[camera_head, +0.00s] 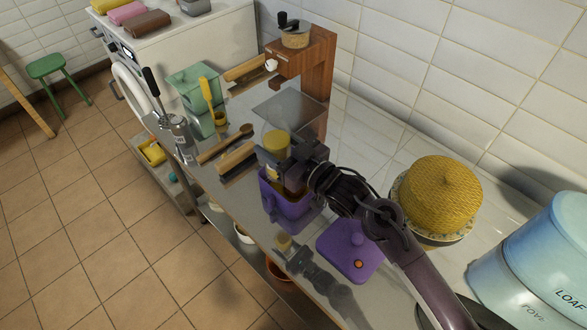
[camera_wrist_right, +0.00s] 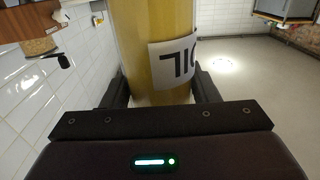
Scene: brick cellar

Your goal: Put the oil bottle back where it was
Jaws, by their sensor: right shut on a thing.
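The oil bottle is a yellow cylinder (camera_wrist_right: 157,45) with a white label with black letters, standing between the fingers of my right gripper (camera_wrist_right: 162,85) in the right wrist view. In the head view a yellow part of it (camera_head: 277,142) shows just beyond my right gripper (camera_head: 285,165), which is shut on it. The gripper hides much of the bottle and its lower end. The open purple container (camera_head: 283,205) is directly below the gripper in the picture. I cannot tell whether the bottle is over it or behind it. My left gripper is not in view.
A purple lid (camera_head: 350,252) lies on the counter near the container. A yellow woven dome (camera_head: 437,195) and a blue bread bin (camera_head: 540,262) stand to the right. A wooden coffee grinder (camera_head: 305,65), a green container (camera_head: 197,92) and wooden utensils (camera_head: 225,145) are farther back.

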